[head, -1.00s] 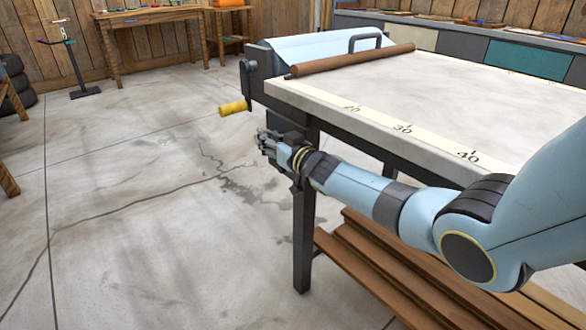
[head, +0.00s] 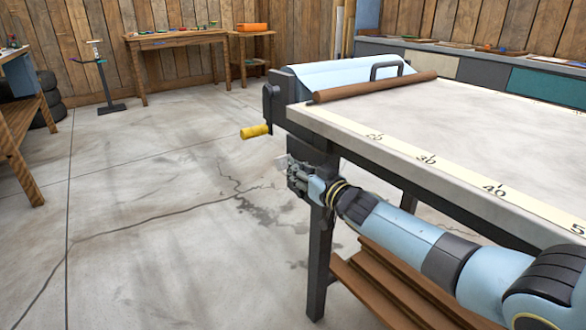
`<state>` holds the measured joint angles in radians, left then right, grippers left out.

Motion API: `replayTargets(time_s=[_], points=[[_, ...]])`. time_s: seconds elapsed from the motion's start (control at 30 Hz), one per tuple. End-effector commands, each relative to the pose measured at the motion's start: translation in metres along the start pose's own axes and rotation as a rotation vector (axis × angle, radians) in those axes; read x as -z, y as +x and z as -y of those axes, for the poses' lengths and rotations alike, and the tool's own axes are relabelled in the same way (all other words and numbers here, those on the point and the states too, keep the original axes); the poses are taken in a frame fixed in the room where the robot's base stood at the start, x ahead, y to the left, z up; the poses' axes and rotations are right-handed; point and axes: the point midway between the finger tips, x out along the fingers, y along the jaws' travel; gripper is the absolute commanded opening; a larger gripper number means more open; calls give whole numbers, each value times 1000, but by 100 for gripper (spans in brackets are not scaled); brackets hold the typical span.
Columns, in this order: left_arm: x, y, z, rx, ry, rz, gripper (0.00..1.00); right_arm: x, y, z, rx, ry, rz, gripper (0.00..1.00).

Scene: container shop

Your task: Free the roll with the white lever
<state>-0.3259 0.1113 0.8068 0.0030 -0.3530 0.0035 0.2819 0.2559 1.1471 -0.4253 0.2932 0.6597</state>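A pale blue roll (head: 340,72) lies at the far left end of the white-topped table (head: 440,115). A brown rod (head: 375,87) and a black handle (head: 385,68) are beside it. A dark crank with a yellow grip (head: 255,131) hangs at the table's left end. I cannot make out a white lever on the roll. My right gripper (head: 286,168) is beside the table's front left leg, below the tabletop and the crank, apart from the yellow grip. It holds nothing I can see; its finger opening is unclear. My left gripper is out of view.
A black table leg (head: 319,265) stands close to my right gripper. Brown boards (head: 385,290) lie on the low shelf under the table. The concrete floor to the left is open. A small stand (head: 104,85) and a wooden table (head: 180,40) are at the back.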

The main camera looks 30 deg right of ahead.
Motion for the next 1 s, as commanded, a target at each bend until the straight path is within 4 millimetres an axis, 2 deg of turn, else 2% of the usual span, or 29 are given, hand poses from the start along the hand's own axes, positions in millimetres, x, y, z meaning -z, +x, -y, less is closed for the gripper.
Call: replayTargets(time_s=[0.1, 0.23, 0.83, 0.93, 1.0], points=[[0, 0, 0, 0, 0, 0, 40, 0, -18, 0, 0, -1, -1, 0], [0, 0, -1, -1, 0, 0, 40, 2, -28, 0, 1, -1, -3, 0], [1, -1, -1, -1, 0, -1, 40, 1, -31, 0, 0, 0, -1, 0], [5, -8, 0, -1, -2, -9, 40, -6, -43, 4, 1, 9, 24, 0], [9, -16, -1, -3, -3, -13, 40, -23, -60, 10, -3, 27, 67, 0]])
